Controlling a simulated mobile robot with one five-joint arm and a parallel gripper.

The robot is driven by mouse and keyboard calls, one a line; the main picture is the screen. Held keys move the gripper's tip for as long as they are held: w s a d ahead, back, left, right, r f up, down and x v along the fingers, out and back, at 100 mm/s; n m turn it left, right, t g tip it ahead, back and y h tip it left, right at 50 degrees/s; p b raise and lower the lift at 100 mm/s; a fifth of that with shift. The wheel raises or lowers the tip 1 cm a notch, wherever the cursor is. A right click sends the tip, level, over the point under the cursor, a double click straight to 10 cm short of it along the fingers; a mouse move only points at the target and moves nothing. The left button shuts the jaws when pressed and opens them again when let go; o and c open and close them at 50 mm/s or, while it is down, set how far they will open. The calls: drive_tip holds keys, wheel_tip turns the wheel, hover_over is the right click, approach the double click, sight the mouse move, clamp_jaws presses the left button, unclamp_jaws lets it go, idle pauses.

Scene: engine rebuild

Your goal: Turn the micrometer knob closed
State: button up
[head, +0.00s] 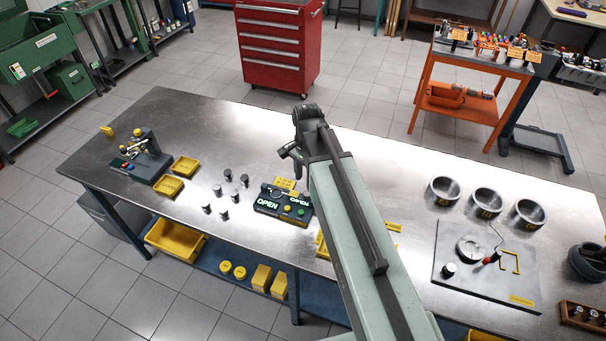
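A dark box marked OPEN on two sides (283,203) stands near the middle of the steel bench. A yellow label stands at its back, and small coloured buttons and a grey curved part are on top. This may be the micrometer, but I cannot make out its knob. My gripper (288,153) is at the end of my raised arm, beyond and above this box in the picture. It is small and dark, and I cannot tell whether its fingers are open or shut. I see nothing held in it.
Several dark cylinders (228,175) stand left of the box, near two yellow trays (185,166). A dark fixture with a post (146,160) is at the bench's left. Several metal rings (487,203) and a grey plate (470,285) are at right. My arm hides the middle.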

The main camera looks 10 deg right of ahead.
sight(307, 193)
drive_tip(key=shift+w+d, duration=0.15)
drive_tip(key=shift+w, duration=0.2)
wheel_tip(307, 193, down, 8)
drive_tip(key=b, duration=0.8)
drive_tip(key=shift+r, duration=0.2)
drive_tip(key=shift+s, duration=0.1)
clamp_jaws()
drive_tip(key=shift+d, duration=0.2)
drive_tip(key=shift+a, duration=0.1)
